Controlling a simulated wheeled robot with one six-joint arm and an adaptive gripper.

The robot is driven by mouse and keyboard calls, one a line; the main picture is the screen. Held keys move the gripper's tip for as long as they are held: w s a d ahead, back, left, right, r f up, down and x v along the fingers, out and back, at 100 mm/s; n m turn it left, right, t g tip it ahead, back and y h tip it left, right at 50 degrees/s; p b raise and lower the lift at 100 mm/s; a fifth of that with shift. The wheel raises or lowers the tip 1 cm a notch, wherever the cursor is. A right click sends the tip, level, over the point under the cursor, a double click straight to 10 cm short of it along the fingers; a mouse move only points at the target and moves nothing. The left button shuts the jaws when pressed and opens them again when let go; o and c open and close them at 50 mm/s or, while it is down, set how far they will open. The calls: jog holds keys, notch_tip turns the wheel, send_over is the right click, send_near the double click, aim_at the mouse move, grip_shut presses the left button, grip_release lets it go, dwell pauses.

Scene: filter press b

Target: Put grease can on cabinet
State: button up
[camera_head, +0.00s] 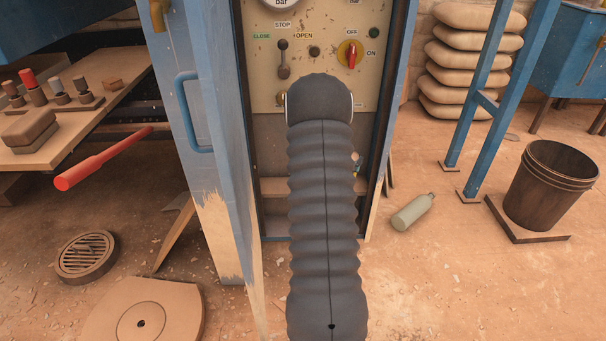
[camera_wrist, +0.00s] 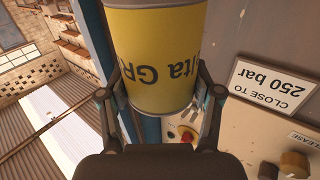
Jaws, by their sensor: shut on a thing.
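The yellow grease can (camera_wrist: 155,50) shows large in the wrist view, its printed lettering upside down in the picture. My gripper (camera_wrist: 155,85) is shut on it, with one finger on each side of the can. The cabinet is blue with a cream control panel (camera_head: 262,75); the panel also shows in the wrist view (camera_wrist: 250,130), behind and to the right of the can. The cabinet's top is outside the head view. In the head view my dark arm covers the middle of the cabinet, and neither can nor gripper shows.
A blue door with a handle (camera_head: 192,110) stands at the cabinet's left. A workbench (camera_head: 95,115) with tools and a red bar (camera_head: 100,160) is further left. A pale bottle (camera_head: 413,211) lies on the floor; a dark bucket (camera_head: 545,190) stands right. Floor between them is mostly clear.

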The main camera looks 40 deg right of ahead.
jog(key=shift+w+d+f, duration=0.15)
jog(key=shift+w+f, duration=2.55)
jog(key=shift+w, duration=0.1)
jog(key=shift+w+d+f, duration=0.15)
jog(key=shift+w+f, duration=2.5)
jog(key=shift+w, duration=0.15)
jog(key=shift+f, duration=0.2)
jog(key=o, duration=1.4)
jog(key=shift+r, duration=0.1)
jog(key=shift+r+p, duration=0.2)
jog(key=shift+p, duration=0.1)
jog(key=v, duration=0.7)
jog(key=shift+s+a+f+b, duration=0.1)
jog(key=shift+a+f+b, duration=0.05)
jog(key=shift+a+b, duration=0.15)
